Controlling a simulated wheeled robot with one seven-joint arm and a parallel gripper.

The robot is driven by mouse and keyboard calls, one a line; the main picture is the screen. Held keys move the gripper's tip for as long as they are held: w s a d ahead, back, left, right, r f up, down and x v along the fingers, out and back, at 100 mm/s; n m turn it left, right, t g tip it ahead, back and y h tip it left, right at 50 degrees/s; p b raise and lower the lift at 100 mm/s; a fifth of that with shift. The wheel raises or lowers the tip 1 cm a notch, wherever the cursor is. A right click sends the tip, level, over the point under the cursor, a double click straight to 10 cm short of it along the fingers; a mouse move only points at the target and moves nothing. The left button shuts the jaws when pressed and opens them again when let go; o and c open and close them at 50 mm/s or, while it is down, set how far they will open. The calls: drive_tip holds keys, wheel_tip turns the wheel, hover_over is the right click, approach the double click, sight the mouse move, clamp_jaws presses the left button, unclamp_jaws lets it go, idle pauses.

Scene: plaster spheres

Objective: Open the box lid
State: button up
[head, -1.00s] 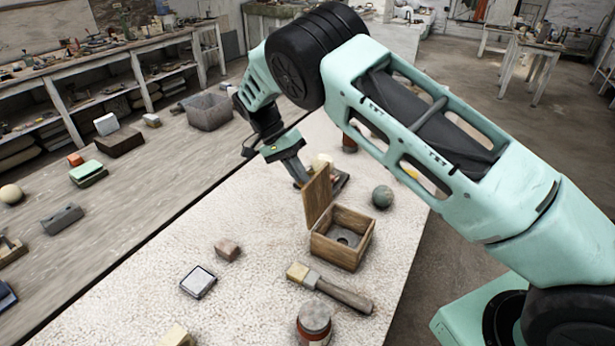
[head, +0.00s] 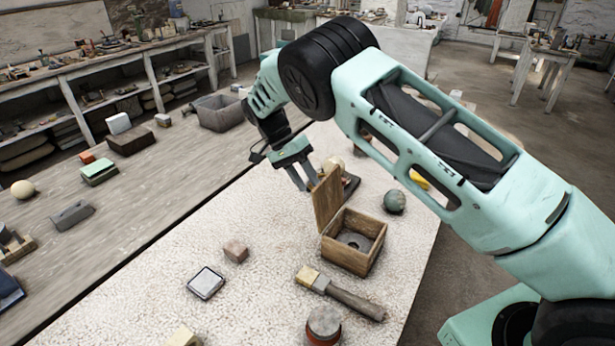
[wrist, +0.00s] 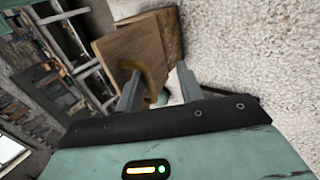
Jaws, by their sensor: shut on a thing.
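The wooden box (head: 350,257) stands on the pale speckled table top, with a dark ring-like thing showing inside. Its lid (head: 327,203) stands up nearly vertical at the box's left edge, so the box is open. In the wrist view the lid (wrist: 132,46) lies just beyond my fingers, with a curved brass-coloured handle (wrist: 153,78) on it. In the wrist view my gripper (wrist: 158,84) is shut on the handle, though the exact contact is hard to see.
A dark green ball (head: 394,201) is right behind the box. Table between them is clear.

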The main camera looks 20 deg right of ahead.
drive_tip(key=shift+r, duration=0.15)
drive_tip(key=shift+w+d+r, duration=0.1)
idle(0.6)
drive_tip(key=p+v, duration=0.1)
drive_tip(key=v, duration=1.1)
